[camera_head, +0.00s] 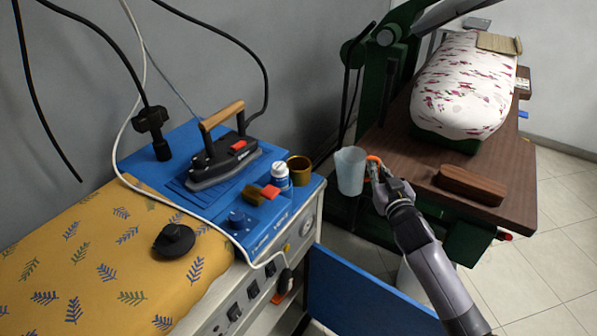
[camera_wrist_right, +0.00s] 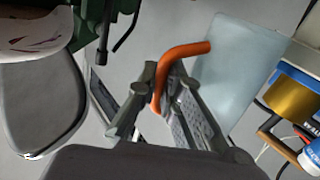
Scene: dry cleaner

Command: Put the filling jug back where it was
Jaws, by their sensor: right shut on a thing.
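The filling jug (camera_head: 350,172) is a translucent pale-blue vessel with an orange handle. My right gripper (camera_head: 377,170) is shut on the handle and holds the jug in the air, roughly upright. It hangs over the gap between the blue ironing station and the brown press table. In the right wrist view the jug (camera_wrist_right: 236,72) is to the right of my gripper (camera_wrist_right: 162,84), with the orange handle between the fingers. My left gripper is not in view.
The blue station top (camera_head: 160,143) holds an iron (camera_head: 225,160), a white bottle (camera_head: 280,176), a brass-coloured cup (camera_head: 299,171) and a brush (camera_head: 258,194). The brown press table (camera_head: 420,155) carries a wooden block (camera_head: 470,185). A blue panel (camera_head: 355,295) juts out below.

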